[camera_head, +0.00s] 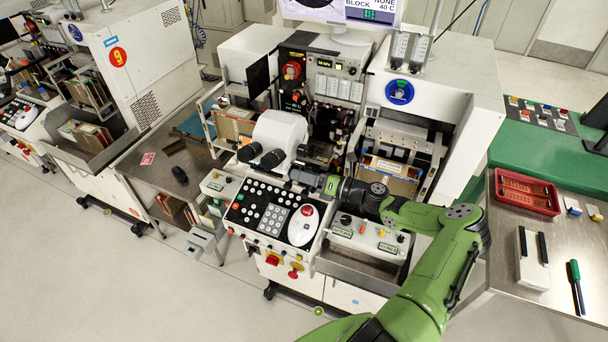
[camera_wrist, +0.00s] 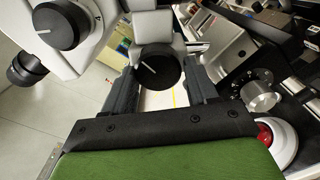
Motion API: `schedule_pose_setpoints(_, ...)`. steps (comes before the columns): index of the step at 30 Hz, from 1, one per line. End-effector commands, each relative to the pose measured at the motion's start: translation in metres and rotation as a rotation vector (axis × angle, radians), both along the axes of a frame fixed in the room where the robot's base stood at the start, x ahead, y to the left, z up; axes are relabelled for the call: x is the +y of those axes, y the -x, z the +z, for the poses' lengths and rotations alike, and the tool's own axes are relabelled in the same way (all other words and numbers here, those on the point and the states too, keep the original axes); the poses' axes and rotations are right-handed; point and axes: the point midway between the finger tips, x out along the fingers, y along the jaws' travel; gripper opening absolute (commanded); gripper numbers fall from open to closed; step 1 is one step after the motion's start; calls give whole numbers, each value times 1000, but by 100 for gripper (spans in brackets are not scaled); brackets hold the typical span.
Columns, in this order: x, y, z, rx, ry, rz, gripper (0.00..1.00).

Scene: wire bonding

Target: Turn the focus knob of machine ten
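The machine (camera_head: 428,95) in front of me stands right of the one marked 9; I see no number on it. Its white microscope head (camera_head: 280,133) carries black knobs or eyepieces. In the wrist view a round black knob (camera_wrist: 158,72) with a white pointer line lies between my gripper's two black fingers (camera_wrist: 162,75). The fingers stand apart, one on each side, very close to the knob's rim; contact is not clear. In the head view my gripper (camera_head: 303,177) is just right of and below the microscope head, and my wrist hides the knob.
A second black knob (camera_wrist: 58,25) with a scale is at upper left in the wrist view. A silver knob (camera_wrist: 260,96) sits right of my right finger. Below my gripper are a keypad panel (camera_head: 268,207) and a white mouse-like device (camera_head: 303,225). Machine nine (camera_head: 125,60) stands left.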

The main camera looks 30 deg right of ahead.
Motion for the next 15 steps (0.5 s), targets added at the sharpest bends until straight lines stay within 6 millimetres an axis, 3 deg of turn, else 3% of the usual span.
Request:
schedule_pose_setpoints(4, 0, 0, 1, -3, 0, 0, 78)
schedule_pose_setpoints(11, -1, 1, 2, -6, 0, -2, 78)
schedule_pose_setpoints(15, -15, 16, 0, -7, 1, -5, 78)
